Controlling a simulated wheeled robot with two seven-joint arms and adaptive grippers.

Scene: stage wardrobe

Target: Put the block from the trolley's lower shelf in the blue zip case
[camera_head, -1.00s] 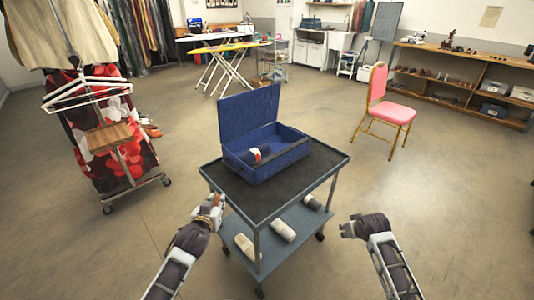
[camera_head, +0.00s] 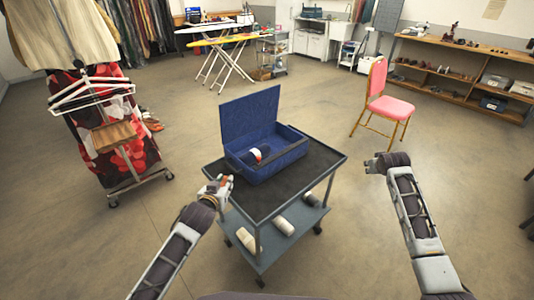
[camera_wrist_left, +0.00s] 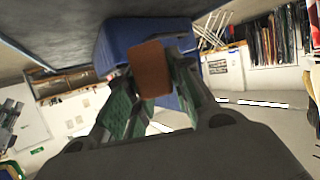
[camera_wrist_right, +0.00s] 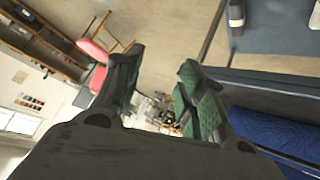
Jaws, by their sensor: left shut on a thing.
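The blue zip case (camera_head: 288,155) stands open on the trolley's top (camera_head: 265,202), its lid upright at the back. A dark roll with a white and orange band (camera_head: 257,154) lies inside it. My left gripper (camera_head: 226,182) is shut on a small brown-orange block (camera_wrist_left: 150,68), at the left edge of the trolley near its top. The blue case (camera_wrist_left: 118,38) shows behind the block in the left wrist view. My right gripper (camera_wrist_right: 162,85) is open and empty. In the head view it (camera_head: 372,164) is right of the trolley, apart from it.
The trolley's lower shelf (camera_head: 265,236) holds whitish rolls (camera_head: 284,226). A garment rack (camera_head: 115,150) stands at left. A pink chair (camera_head: 385,105) stands beyond my right gripper. Open floor surrounds the trolley.

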